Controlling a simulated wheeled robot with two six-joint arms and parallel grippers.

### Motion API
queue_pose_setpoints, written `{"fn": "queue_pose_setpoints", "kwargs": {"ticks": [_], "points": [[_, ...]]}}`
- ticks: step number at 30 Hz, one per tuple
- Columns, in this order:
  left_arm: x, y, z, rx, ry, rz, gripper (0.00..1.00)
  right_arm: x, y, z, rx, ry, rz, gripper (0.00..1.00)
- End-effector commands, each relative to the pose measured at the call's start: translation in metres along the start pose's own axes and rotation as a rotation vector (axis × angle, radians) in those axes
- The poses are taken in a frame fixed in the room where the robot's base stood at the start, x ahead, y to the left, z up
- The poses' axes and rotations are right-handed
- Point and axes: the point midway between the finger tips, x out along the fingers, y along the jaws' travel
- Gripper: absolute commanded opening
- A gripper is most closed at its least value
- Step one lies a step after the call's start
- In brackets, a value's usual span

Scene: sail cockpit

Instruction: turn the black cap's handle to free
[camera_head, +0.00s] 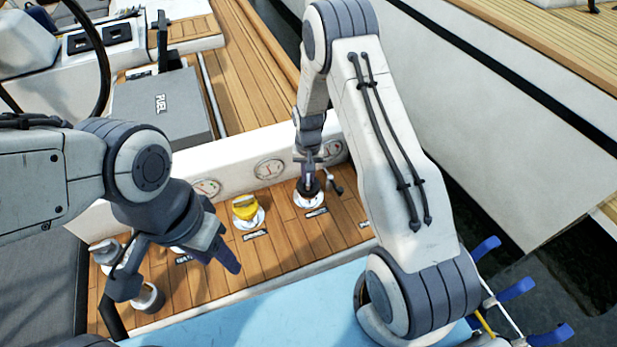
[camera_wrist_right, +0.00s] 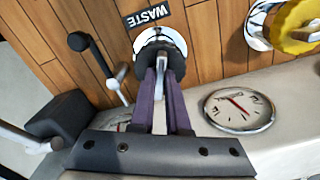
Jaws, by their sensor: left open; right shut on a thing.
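The black cap (camera_head: 309,198) sits in a round metal fitting on the wooden deck, beside a black label; in the right wrist view the cap (camera_wrist_right: 155,38) is next to the label WASTE. My right gripper (camera_head: 309,181) reaches down onto it from above. In the right wrist view the purple fingers of that gripper (camera_wrist_right: 162,75) are shut on the cap's grey upright handle (camera_wrist_right: 172,60), which partly hides the cap. My left gripper (camera_head: 178,277) is open and empty, well to the left, above the deck near the WATER label.
A yellow cap (camera_head: 246,207) is left of the black cap. A crank lever (camera_head: 334,180) stands close on its right. A white ledge with round gauges (camera_head: 269,168) runs behind. Silver fittings (camera_head: 150,297) lie below my left gripper.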

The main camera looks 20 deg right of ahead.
Motion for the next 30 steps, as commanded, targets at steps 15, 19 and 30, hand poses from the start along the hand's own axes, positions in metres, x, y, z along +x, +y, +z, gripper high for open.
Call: {"fn": "queue_pose_setpoints", "kwargs": {"ticks": [15, 19, 30], "points": [[0.0109, -0.0008, 0.0006, 0.000, 0.000, 0.000, 0.50, 0.0001, -0.0001, -0.0003, -0.352, 0.001, 0.000, 0.00], [0.0118, -0.0009, 0.0006, 0.000, 0.000, 0.000, 0.50, -0.0001, -0.0001, -0.0003, -0.392, 0.001, 0.000, 0.00], [0.0122, -0.0009, 0.0007, 0.000, 0.000, 0.000, 0.50, -0.0005, -0.0001, -0.0002, -0.424, 0.001, 0.000, 0.00]]}}
